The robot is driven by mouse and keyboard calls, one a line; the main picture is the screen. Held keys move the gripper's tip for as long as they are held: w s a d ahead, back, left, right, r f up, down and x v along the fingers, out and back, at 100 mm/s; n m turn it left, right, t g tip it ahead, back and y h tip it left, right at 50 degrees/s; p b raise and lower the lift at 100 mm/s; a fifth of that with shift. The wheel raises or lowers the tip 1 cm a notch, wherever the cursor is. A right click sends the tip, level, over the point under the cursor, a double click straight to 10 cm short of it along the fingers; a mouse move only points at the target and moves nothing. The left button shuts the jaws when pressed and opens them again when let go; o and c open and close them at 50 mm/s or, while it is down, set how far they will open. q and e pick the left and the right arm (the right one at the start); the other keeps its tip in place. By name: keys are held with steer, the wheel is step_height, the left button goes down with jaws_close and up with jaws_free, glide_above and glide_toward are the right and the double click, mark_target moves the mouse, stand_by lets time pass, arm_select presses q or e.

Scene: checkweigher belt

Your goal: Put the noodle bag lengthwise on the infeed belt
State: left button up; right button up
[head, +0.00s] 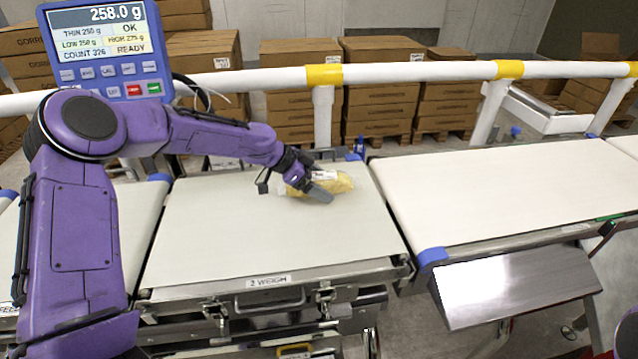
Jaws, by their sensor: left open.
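The noodle bag (338,184), a clear bag with yellow contents and a white label, lies on the belt marked "2 WEIGH" (230,235), near its far right part. Its long side runs roughly left to right in the picture. My left gripper (312,190) is open at the bag, with its fingers over the bag's near side and partly hiding it. I cannot tell whether the fingers touch it. Only a small purple part of my right arm shows at the lower right corner; the right gripper is out of view.
A display (105,45) reading 258.0 g stands at the upper left. Another belt (500,185) lies to the right across a gap, with a metal chute (515,287) before it. A white guard rail (420,71) runs behind the belts. Stacked cartons (385,90) stand beyond.

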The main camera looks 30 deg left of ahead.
arm_select(q)
steer(key=c, duration=1.3)
steer(key=shift+o, duration=0.2)
steer(key=shift+r, duration=0.15)
